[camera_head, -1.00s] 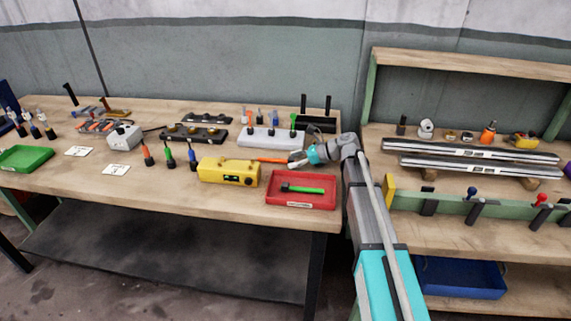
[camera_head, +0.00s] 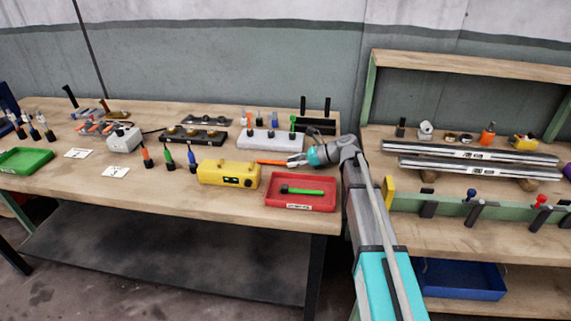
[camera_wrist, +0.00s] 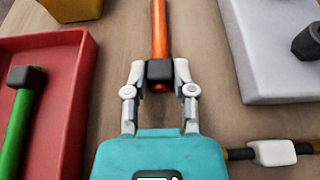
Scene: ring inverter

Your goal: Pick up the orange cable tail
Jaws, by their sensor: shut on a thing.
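The orange cable tail (camera_wrist: 160,30) is a straight orange rod with a black block-like collar (camera_wrist: 160,71) near its end. My gripper (camera_wrist: 160,72) has one finger on each side of the black collar and is shut on it. In the head view my gripper (camera_head: 298,160) is at the right end of the orange cable tail (camera_head: 270,162), above the table between the yellow box and the grey block. I cannot tell whether the tail still touches the table.
A red tray (camera_head: 300,205) holding a green tail (camera_head: 303,191) lies in front of my gripper. A yellow box (camera_head: 229,174) is to the left. A grey block (camera_head: 270,144) with upright plugs stands behind. A thin rod with a white sleeve (camera_wrist: 275,152) lies close by.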

